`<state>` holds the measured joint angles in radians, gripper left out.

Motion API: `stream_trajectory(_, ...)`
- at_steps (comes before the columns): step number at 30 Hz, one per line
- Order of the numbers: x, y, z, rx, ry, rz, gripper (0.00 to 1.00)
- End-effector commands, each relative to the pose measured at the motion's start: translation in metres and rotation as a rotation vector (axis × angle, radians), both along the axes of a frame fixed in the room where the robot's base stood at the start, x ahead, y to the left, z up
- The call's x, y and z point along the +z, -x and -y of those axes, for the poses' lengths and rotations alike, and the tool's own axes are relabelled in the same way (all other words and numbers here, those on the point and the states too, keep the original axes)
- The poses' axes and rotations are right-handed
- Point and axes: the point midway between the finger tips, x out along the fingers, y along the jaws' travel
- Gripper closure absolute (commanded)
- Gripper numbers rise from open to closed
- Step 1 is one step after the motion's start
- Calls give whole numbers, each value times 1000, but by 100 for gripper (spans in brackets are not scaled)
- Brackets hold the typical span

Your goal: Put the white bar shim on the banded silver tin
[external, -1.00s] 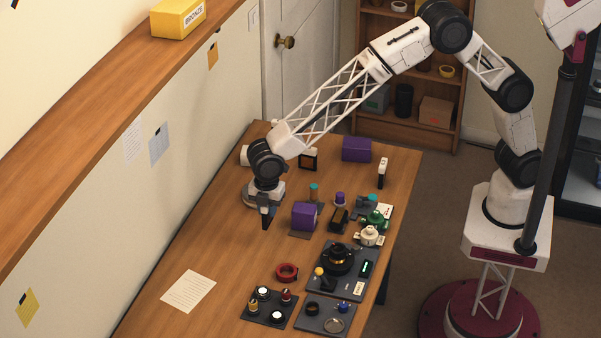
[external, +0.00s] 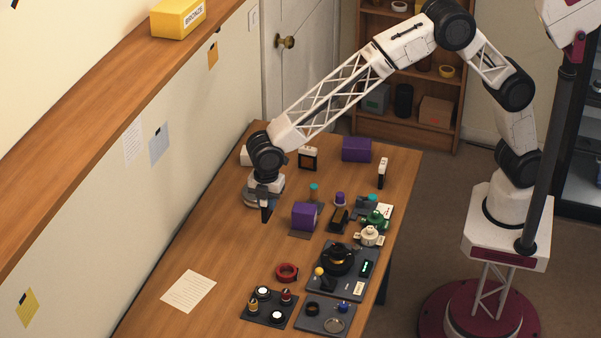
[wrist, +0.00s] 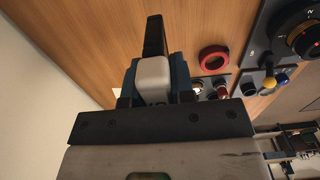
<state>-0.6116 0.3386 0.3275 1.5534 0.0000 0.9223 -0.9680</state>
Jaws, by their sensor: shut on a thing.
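My gripper (external: 266,208) hangs over the far left part of the table, pointing down. In the wrist view my gripper (wrist: 154,80) has its blue fingers closed on the sides of a white block, which I take to be the white bar shim (wrist: 152,78). A long dark piece extends beyond the block; I cannot tell if it belongs to it. The tin does not show clearly in the wrist view.
A purple block (external: 305,216) stands close on the right. A red ring (external: 287,272) and a paper sheet (external: 188,291) lie nearer. A wall borders the left edge.

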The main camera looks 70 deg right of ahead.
Motion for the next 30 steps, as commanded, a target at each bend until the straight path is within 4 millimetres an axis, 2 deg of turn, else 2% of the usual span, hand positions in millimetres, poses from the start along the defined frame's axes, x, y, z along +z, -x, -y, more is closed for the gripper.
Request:
stream_trajectory(8, 6, -17, 24, -4, -1, 1, 100)
stream_trajectory(14, 15, -43, 65, -7, -1, 2, 100)
stream_trajectory(24, 31, -84, 144, -10, 0, 1, 100)
stream_trajectory(30, 37, -96, 171, -9, 0, 0, 100)
